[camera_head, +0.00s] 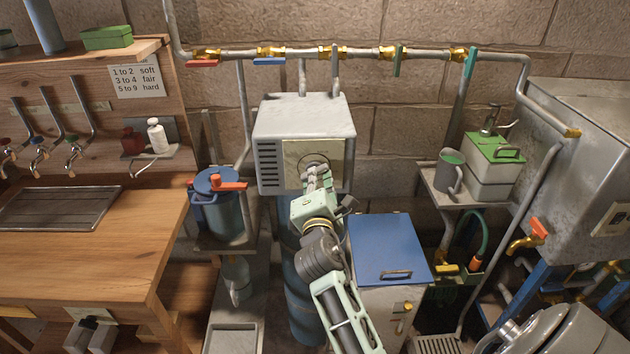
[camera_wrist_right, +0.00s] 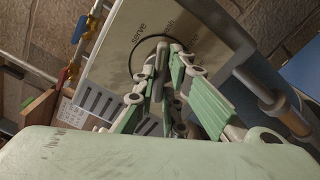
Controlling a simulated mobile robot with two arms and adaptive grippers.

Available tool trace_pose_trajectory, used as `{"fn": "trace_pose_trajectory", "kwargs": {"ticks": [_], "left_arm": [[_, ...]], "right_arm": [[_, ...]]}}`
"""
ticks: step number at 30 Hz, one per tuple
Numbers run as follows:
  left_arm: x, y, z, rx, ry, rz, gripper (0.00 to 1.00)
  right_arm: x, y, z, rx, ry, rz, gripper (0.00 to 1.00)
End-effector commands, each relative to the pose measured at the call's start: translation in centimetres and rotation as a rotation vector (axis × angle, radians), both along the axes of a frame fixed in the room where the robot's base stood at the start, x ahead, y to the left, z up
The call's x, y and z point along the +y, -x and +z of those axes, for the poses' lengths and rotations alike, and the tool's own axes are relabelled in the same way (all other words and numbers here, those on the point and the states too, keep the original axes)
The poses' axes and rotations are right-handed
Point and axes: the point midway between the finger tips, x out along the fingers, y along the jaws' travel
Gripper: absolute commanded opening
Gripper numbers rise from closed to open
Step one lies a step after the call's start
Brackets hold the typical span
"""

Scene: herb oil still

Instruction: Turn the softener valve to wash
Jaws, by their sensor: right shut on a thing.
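The softener valve's pale grey box (camera_head: 303,118) sits on top of a blue cylinder (camera_head: 300,290) against the wall. Its cream dial plate (camera_head: 332,152) faces me. In the right wrist view the dial plate (camera_wrist_right: 125,45) reads "serve" and, partly covered, what looks like "wash", around a dark ring. My right gripper (camera_head: 318,172) is at the plate's centre, shut on the valve's grey handle (camera_wrist_right: 160,58). The handle's tip shows between the fingers (camera_wrist_right: 160,85), toward the gap between the two words. The fingers hide most of the handle. My left gripper is not in view.
Pipes with coloured valve levers (camera_head: 332,53) run along the wall above. A wooden bench (camera_head: 140,215) fills the left side.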

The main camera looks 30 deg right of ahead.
Motion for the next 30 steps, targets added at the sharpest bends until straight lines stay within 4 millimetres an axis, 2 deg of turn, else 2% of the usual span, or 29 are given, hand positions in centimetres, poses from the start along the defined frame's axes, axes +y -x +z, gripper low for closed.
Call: {"fn": "trace_pose_trajectory", "kwargs": {"ticks": [19,20,24,26,30], "left_arm": [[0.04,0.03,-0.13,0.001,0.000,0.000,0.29],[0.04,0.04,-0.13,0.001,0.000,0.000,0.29],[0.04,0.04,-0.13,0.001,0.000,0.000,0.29],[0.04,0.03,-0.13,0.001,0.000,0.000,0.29],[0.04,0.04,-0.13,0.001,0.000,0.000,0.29]], "right_arm": [[0.01,0.00,-0.05,-0.028,-0.048,0.000,0.00],[0.01,0.00,-0.05,-0.028,-0.048,0.000,0.13],[0.01,0.00,-0.05,-0.027,-0.047,0.000,0.25],[0.01,0.01,-0.04,-0.027,-0.047,0.000,0.29],[0.00,0.01,-0.03,-0.027,-0.047,0.000,0.29]]}}
